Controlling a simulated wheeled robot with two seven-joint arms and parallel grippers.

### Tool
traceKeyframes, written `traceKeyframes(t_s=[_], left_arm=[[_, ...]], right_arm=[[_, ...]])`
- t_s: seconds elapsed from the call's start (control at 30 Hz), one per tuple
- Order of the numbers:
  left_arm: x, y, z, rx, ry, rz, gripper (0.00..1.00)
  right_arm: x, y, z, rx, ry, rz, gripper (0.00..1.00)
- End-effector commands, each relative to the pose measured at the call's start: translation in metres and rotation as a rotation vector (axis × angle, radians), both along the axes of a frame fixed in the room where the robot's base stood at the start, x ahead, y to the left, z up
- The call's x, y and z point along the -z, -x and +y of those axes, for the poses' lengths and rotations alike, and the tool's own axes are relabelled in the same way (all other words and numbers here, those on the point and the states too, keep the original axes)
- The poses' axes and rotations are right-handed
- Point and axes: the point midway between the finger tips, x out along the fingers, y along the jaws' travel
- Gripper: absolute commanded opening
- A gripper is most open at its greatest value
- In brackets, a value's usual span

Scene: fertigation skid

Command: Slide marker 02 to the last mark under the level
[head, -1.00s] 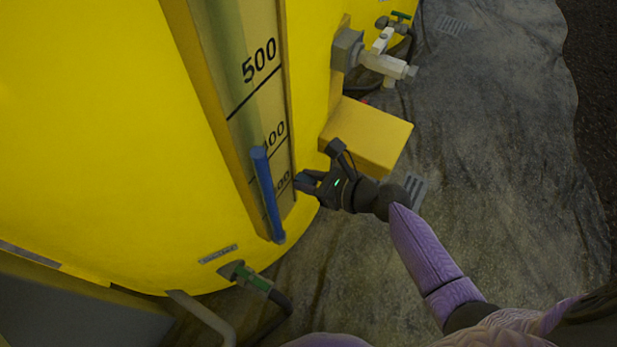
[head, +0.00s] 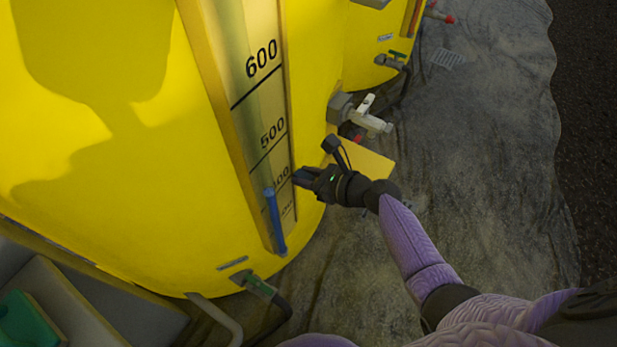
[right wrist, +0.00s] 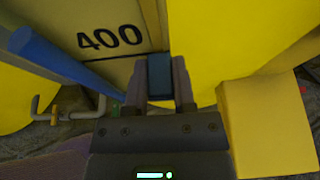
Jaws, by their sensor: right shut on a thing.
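The yellow tank carries an upright scale strip (head: 268,95) with black marks labelled 600, 500 and 400, and a smaller, blurred label below. A blue column (head: 275,222) stands in front of the strip's lower part, its top near the 400 label. It also shows at the left of the right wrist view (right wrist: 60,60). My right gripper (head: 303,178) is at the strip's right edge beside 400, shut on a small dark-blue block, marker 02 (right wrist: 160,77). In the right wrist view the block is level with the 400 line's right end. No number on it is readable.
A yellow box (head: 365,160) sticks out just right of my gripper. A grey-white valve (head: 365,115) is above it. A green-ended hose fitting (head: 255,285) is below the strip. Grey sheeting (head: 480,150) covers the floor at right.

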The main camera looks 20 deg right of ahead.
Motion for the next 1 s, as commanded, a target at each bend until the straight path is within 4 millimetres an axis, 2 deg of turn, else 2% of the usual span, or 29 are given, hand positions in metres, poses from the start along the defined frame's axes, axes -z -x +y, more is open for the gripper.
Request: traceKeyframes(t_s=[0.2, 0.23, 0.37, 0.4, 0.7, 0.77, 1.0], left_arm=[[0.002, 0.0, 0.0, 0.0, 0.0, 0.001, 0.73], [0.002, 0.0, 0.0, 0.0, 0.0, 0.001, 0.73], [0.002, 0.0, 0.0, -0.001, 0.0, 0.0, 0.73], [0.002, 0.0, 0.0, -0.001, 0.0, 0.0, 0.73], [-0.003, -0.002, 0.0, -0.001, 0.0, -0.003, 0.73], [-0.01, -0.004, 0.0, 0.0, 0.0, -0.01, 0.73], [-0.039, -0.014, 0.0, 0.0, 0.0, -0.037, 0.73]], right_arm=[[0.002, 0.0, 0.0, 0.001, -0.001, 0.001, 0.0], [0.002, 0.0, 0.0, 0.001, -0.001, 0.001, 0.36], [0.002, 0.0, 0.0, 0.001, -0.001, 0.001, 0.64], [0.002, 0.0, 0.0, 0.001, -0.001, 0.001, 0.68], [-0.002, 0.004, -0.003, 0.002, -0.001, 0.002, 0.68], [-0.009, 0.011, -0.009, 0.003, -0.001, 0.001, 0.68], [-0.034, 0.055, -0.043, 0.002, 0.0, 0.0, 0.68]])
